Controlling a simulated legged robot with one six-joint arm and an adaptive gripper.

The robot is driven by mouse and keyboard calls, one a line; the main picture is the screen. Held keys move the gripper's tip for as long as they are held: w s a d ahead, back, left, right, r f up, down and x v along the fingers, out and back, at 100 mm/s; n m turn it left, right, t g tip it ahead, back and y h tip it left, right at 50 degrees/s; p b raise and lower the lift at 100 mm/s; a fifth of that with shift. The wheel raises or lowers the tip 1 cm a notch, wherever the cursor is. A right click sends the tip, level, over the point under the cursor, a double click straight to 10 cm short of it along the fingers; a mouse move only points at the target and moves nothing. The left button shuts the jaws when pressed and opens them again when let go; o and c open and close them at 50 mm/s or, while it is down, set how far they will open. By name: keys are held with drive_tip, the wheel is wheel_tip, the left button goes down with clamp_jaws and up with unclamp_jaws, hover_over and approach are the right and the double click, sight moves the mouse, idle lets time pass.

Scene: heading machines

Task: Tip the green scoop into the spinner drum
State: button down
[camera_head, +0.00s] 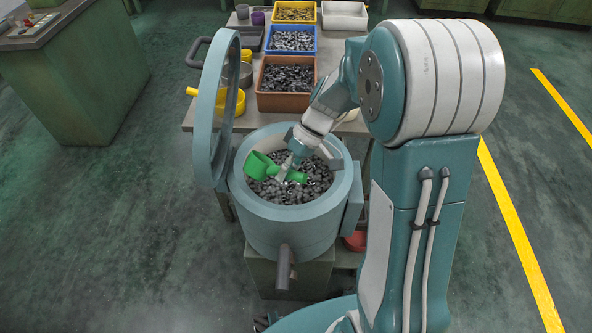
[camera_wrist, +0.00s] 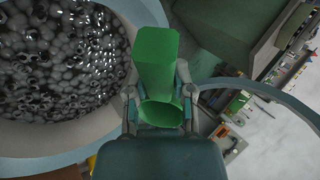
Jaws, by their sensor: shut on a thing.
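The spinner drum (camera_head: 294,226) is a teal round tub with its lid (camera_head: 212,110) raised upright on the left. Grey metal parts (camera_head: 300,190) fill much of it; they also show at the left in the wrist view (camera_wrist: 60,60). My gripper (camera_head: 291,171) is at the drum's mouth, shut on the green scoop (camera_head: 259,165). In the wrist view the scoop (camera_wrist: 156,62) sits between the two fingers (camera_wrist: 160,105), beside the drum's pale inner wall. I cannot tell whether the scoop holds any parts.
Behind the drum a table holds a brown bin (camera_head: 286,100), a blue bin (camera_head: 291,53) and a yellow bin (camera_head: 292,24) of parts. Yellow scoops (camera_head: 200,92) lie left of them. The open lid stands close to the scoop's left. A dark handle (camera_head: 283,268) sticks out in front.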

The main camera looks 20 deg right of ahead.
drive_tip(key=t+h, duration=0.2)
drive_tip(key=h, duration=0.3)
drive_tip(key=shift+s+a+r+t, duration=0.15)
drive_tip(key=shift+s+r+t, duration=0.15)
drive_tip(key=shift+t, duration=0.1)
drive_tip(key=shift+r+t+h, duration=0.3)
drive_tip(key=shift+r+h, duration=0.3)
drive_tip(key=shift+h, duration=0.1)
drive_tip(key=shift+s+a+r+t+h, duration=0.1)
drive_tip(key=shift+a+r+t+h, duration=0.15)
drive_tip(key=shift+r+h, duration=0.35)
drive_tip(key=shift+f, duration=0.15)
